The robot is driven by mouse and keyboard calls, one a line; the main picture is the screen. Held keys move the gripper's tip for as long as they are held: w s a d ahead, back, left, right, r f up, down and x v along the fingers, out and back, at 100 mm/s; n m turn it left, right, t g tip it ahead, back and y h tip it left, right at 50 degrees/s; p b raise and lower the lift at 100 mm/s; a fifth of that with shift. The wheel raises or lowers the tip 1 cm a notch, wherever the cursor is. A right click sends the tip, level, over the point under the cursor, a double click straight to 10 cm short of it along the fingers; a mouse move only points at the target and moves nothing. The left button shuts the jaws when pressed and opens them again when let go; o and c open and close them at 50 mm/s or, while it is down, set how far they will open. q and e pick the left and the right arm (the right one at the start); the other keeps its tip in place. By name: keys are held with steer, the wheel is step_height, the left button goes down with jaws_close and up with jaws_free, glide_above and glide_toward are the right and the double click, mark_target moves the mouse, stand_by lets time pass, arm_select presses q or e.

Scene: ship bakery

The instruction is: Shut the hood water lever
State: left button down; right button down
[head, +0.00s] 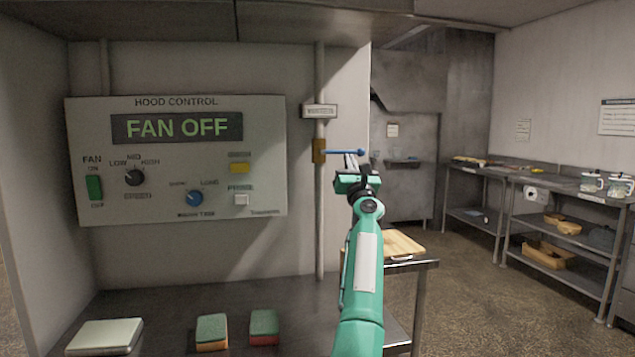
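The hood water lever (343,152) is a thin blue handle with a rounded end. It sticks out to the right, roughly level, from a brass valve body (319,151) on a vertical grey pipe (320,225). A small label plate (319,111) sits above the valve.
The hood control panel (175,205) reads FAN OFF, left of the pipe. Two sponges (212,331) (264,326) and a pale flat block (105,336) lie on the counter below. A cutting board (404,243) lies behind my arm. Steel shelves (465,172) stand at right.

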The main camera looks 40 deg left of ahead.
arm_select(q)
steer(key=shift+f, duration=0.15)
